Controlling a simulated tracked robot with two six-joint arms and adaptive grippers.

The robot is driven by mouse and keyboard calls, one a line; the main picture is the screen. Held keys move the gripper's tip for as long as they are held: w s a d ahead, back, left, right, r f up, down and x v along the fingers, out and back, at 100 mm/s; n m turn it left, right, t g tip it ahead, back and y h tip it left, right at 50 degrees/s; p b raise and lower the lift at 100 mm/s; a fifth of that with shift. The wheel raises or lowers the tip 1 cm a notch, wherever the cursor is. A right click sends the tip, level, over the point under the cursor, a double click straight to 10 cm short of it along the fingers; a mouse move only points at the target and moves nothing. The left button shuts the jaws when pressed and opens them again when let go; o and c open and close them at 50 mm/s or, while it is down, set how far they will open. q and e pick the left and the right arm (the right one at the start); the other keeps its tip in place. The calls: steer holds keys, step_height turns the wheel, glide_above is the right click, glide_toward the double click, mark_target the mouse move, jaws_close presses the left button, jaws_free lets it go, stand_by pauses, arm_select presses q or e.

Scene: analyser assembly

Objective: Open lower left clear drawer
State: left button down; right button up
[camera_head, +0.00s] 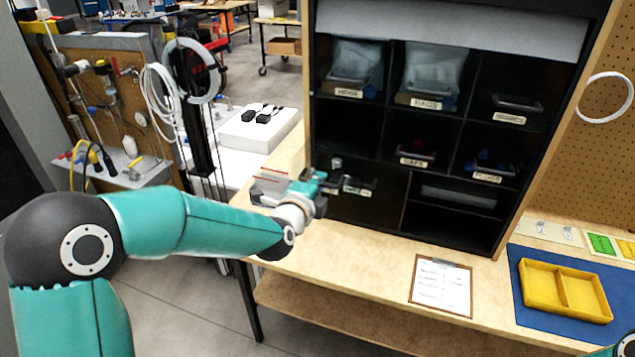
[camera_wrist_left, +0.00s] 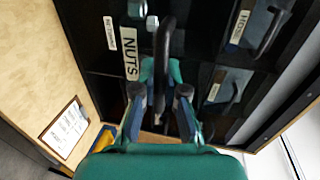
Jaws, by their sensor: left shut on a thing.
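The lower left clear drawer (camera_head: 378,212) is in the bottom left of the black cabinet in the head view. Its front looks about flush with the cabinet; a small gap would be hard to see. My left gripper (camera_head: 326,188) is at its upper left part and hides some of the front and label. In the left wrist view my left gripper (camera_wrist_left: 160,100) is shut on a dark bar handle (camera_wrist_left: 166,45), which stands between its fingers. A label reading NUTS (camera_wrist_left: 130,54) is beside the handle. My right gripper is out of view.
The black cabinet (camera_head: 453,130) has several other bins with labels. A clipboard (camera_head: 441,286) lies on the wooden bench in front. A yellow tray (camera_head: 540,288) sits on a blue mat (camera_head: 530,330) at the right. The bench directly before the drawer is clear.

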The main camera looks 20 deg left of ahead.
arm_select(q)
steer(key=shift+w+d+f, duration=0.1)
steer(key=shift+w+f, duration=0.05)
steer(key=shift+w, duration=0.1)
steer(key=c, duration=1.5)
jaws_free()
steer(key=o, duration=0.3)
steer(key=shift+s, duration=0.1)
steer(key=v, duration=1.2)
